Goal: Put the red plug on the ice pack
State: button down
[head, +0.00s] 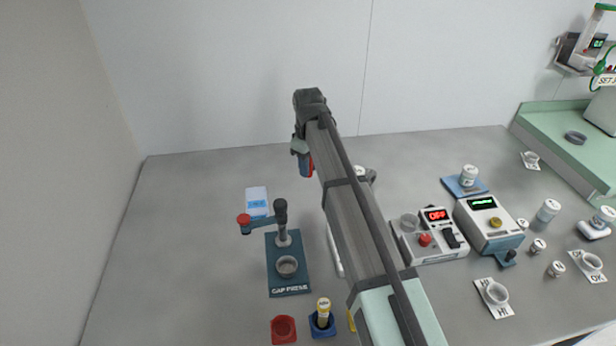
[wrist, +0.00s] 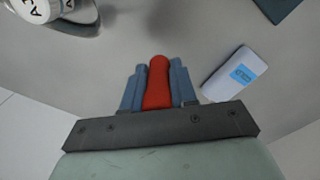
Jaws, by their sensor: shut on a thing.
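My gripper (wrist: 158,88) is shut on the red plug (wrist: 158,80), which shows between the two blue-grey fingers in the wrist view. In the head view the gripper (head: 304,162) hangs above the back part of the table, with a bit of red at its right side. The ice pack (head: 257,201) is a white pack with a blue label, lying on the table to the left of the gripper. It also shows in the wrist view (wrist: 235,74), to the right of the fingers and apart from them. Nothing visible lies on it.
A cap press (head: 288,262) with a red-ended lever stands just in front of the ice pack. A red cup (head: 284,330) and a blue holder (head: 322,322) with a vial are at the front. Devices, including a box reading OFF (head: 430,240), fill the right. The table's left is clear.

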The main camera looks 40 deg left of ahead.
jog(key=shift+a+r, duration=0.1)
jog(key=shift+r, duration=0.45)
notch_tip(320, 180, up, 4)
jog(key=n, duration=0.2)
send_over(256, 199)
jog(key=shift+m, duration=0.8)
jog(key=shift+f, duration=5.1)
jog(key=shift+f, duration=0.15)
jog(key=c, duration=0.9)
grip_release()
notch_tip(256, 199, up, 12)
jog(key=shift+r, duration=0.2)
